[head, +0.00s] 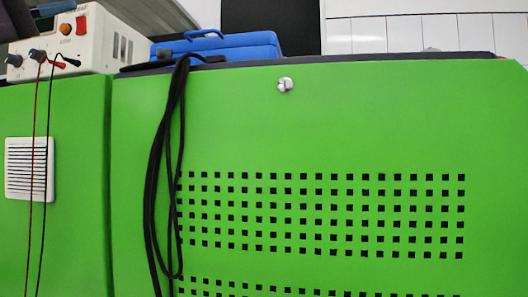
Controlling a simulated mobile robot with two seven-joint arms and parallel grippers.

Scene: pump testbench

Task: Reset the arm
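Neither of my grippers nor any part of my arms shows in the head view. The view is filled by a large green testbench cabinet (330,130) close in front of me. Its panel has rows of square vent holes and a round metal lock (285,85) near the top.
On top stand a white power supply (85,40) at the left and a blue case (220,46). Black cables (152,200) hang over the cabinet front. A red lead (34,150) and a black lead hang past a white vent grille (27,168). White tiles (430,35) are behind.

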